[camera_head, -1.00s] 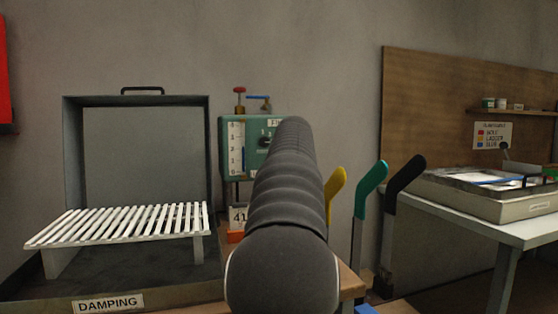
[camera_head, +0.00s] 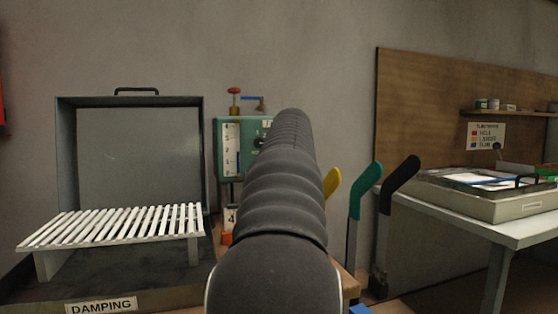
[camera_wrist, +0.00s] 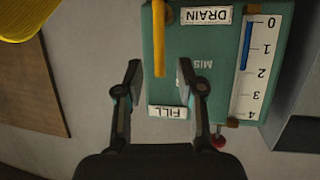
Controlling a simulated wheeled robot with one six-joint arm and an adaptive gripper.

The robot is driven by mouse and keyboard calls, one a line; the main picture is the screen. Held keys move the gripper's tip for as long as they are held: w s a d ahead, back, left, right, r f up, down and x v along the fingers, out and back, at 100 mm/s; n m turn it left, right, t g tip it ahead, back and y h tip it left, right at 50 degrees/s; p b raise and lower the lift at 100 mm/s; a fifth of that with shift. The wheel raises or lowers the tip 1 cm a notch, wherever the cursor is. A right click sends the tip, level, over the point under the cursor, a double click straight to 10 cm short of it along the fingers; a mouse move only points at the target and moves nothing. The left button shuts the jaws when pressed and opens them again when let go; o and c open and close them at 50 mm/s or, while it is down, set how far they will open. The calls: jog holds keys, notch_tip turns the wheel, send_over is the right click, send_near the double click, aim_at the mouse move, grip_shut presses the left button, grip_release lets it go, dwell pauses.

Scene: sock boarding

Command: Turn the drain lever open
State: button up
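The drain lever (camera_wrist: 159,40) is an orange-yellow bar in the wrist view, which shows the scene upside down. It lies beside the white DRAIN label (camera_wrist: 206,15) on the teal box (camera_wrist: 180,75). My gripper (camera_wrist: 159,74) is open, one finger on each side of the lever's free end in the picture. I see no clear contact, and the depth between them is hard to judge. In the head view the teal box (camera_head: 226,160) is partly hidden behind my arm, which also hides my gripper.
The box has a 0–4 gauge (camera_wrist: 256,68), a FILL label (camera_wrist: 167,112) and a red knob (camera_wrist: 218,141). Yellow (camera_head: 332,184), green (camera_head: 364,185) and black (camera_head: 400,180) upright forms stand right of my arm. The damping cabinet (camera_head: 140,150) is at left.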

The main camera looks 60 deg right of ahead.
jog(key=v, duration=0.7)
jog(key=shift+a, duration=0.15)
jog(key=shift+s, duration=0.1)
